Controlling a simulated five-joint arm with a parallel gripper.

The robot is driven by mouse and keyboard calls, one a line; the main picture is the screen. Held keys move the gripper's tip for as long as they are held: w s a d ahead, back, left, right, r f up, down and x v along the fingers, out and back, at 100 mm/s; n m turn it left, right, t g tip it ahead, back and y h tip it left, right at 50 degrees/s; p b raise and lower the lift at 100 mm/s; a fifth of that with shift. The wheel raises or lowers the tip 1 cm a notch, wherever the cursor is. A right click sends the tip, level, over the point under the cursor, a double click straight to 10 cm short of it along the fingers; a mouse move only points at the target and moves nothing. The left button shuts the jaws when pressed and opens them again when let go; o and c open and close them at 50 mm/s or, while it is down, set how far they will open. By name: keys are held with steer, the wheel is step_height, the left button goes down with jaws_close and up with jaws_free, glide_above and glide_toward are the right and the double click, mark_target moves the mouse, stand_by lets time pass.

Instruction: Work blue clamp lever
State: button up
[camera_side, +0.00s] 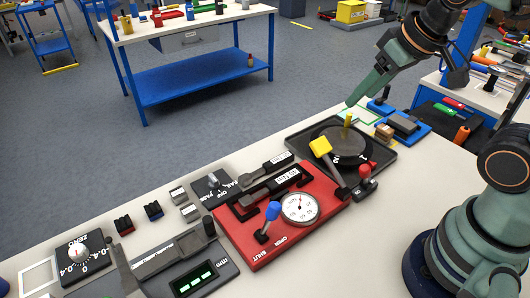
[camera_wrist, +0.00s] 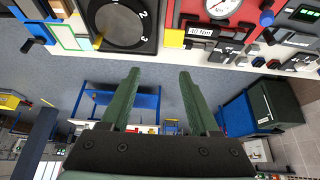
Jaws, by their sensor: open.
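The blue clamp lever (camera_side: 272,211) stands on the front of a red base plate (camera_side: 232,235), its blue grip up and tilted slightly right. OPEN and SHUT are printed beside it on the plate. In the wrist view its blue grip (camera_wrist: 267,18) shows at the upper right. My gripper (camera_side: 350,101) is well away from it, raised above the far right of the bench near the black turntable. In the wrist view my two green fingers (camera_wrist: 159,73) are spread apart with nothing between them.
A white-faced gauge (camera_side: 299,208) sits right of the blue lever. A yellow-headed lever (camera_side: 321,147) and a red-knobbed lever (camera_side: 365,171) stand farther right, by the black turntable (camera_side: 336,143). A digital readout box (camera_side: 195,279) is at the left. The bench edge runs behind these.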

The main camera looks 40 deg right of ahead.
steer(key=n+g, duration=0.6)
steer(key=n, duration=1)
glide_toward(272, 204)
steer(key=f, duration=1)
steer(key=shift+s+f, duration=0.1)
steer(key=shift+s, duration=0.15)
jaws_close()
steer(key=shift+w, duration=0.1)
